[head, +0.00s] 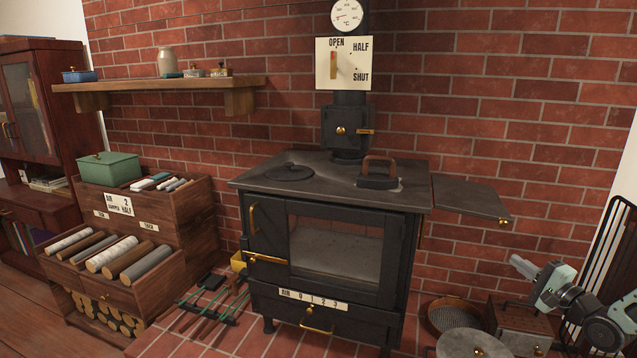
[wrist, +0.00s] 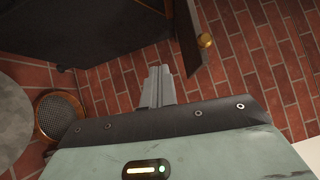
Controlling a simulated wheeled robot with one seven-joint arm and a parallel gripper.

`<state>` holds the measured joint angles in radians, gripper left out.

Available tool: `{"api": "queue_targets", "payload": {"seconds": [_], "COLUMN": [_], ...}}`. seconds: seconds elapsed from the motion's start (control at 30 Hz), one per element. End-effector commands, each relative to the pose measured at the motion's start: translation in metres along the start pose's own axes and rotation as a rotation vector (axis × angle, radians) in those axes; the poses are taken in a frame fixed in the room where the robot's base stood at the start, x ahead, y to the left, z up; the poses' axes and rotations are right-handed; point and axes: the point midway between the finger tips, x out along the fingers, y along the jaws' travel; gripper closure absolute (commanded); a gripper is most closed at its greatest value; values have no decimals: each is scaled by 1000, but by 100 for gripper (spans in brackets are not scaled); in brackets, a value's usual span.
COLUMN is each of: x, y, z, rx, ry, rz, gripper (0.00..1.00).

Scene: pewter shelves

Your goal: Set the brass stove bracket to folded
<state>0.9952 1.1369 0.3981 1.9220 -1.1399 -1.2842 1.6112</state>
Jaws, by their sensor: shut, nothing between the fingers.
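The black stove (head: 330,240) stands in the middle of the head view. Its side leaf (head: 465,197) stands out level from the right edge, with a brass knob (head: 503,221) at its front corner. A thin brownish strip (head: 420,234) under the leaf beside the stove may be the bracket; I cannot make out its position. In the wrist view the leaf (wrist: 188,45) and its brass knob (wrist: 205,41) are near the top. My gripper (head: 517,264) is shut and empty, below and right of the leaf, apart from it. Its closed fingers show in the wrist view (wrist: 158,75).
A round sieve (head: 456,316), a grey round top (head: 472,344) and a wooden box (head: 520,325) stand low at the stove's right. A black rail screen (head: 612,240) is at the far right. The brick wall behind the leaf is bare.

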Motion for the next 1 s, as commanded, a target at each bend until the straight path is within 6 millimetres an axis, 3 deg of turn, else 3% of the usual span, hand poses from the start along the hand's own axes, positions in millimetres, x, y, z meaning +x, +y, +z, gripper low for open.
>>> {"api": "queue_targets", "payload": {"seconds": [0.37,0.57,0.67,0.8,0.87,1.0], "x": [48,75,86,85,74,28], "y": [-2,-2,-5,-12,-15,-28], "z": [52,105,144,224,262,344], "rx": [-183,-358,-480,-711,-819,-1049], "ry": [-59,-130,-189,-331,-411,-628], "rz": [187,352,455,639,721,887], "gripper": [100,100,100,100,100,100]}}
